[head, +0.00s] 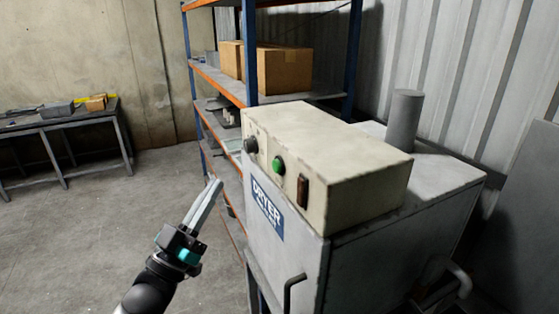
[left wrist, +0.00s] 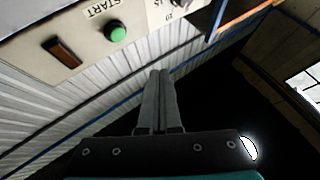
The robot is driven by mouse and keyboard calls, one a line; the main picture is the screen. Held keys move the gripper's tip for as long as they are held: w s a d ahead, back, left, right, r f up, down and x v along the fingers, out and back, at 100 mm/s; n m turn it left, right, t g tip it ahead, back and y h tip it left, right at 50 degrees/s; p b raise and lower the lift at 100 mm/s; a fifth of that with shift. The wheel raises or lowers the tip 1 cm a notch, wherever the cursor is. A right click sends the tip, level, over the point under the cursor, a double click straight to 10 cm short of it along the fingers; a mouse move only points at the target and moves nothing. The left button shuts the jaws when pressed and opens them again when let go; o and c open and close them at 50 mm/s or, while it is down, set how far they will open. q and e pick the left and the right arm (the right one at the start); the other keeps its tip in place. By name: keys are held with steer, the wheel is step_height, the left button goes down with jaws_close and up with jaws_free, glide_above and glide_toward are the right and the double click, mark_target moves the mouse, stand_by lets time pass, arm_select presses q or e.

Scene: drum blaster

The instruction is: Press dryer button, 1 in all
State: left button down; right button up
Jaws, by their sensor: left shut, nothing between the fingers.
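The dryer (head: 345,200) is a grey cabinet with a cream control box (head: 330,165) on top and a blue "DRYER" label. A round green button (head: 279,166) sits on the box's front, between a dark knob (head: 250,145) and a brown rocker switch (head: 302,191). In the left wrist view the green button (left wrist: 115,34) is beside a "START" label. My left gripper (head: 216,184) is shut and empty, in front and to the left of the panel, apart from it. Its fingers (left wrist: 159,75) point toward the panel's lower edge in the wrist view. My right gripper is not visible.
A shelf rack (head: 252,50) with cardboard boxes (head: 284,68) stands behind the dryer. A grey cylinder (head: 404,121) rises from the dryer's top. A door handle (head: 291,291) juts out at its front. A workbench (head: 62,124) stands far left. The floor between is clear.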

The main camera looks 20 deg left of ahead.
mark_target(277, 166)
arm_select(q)
steer(key=shift+s+d+r+h, duration=0.1)
steer(key=shift+s+r+h, duration=0.2)
steer(key=shift+r, duration=0.4)
steer(key=shift+w, duration=0.1)
steer(key=w+d+b, duration=0.1)
steer(key=w+d, duration=0.4)
steer(key=w, duration=0.1)
steer(key=shift+w+d, duration=0.35)
steer(key=shift+d, duration=0.05)
steer(key=shift+w, duration=0.1)
stand_by(1.6)
steer(key=shift+w+d, duration=0.25)
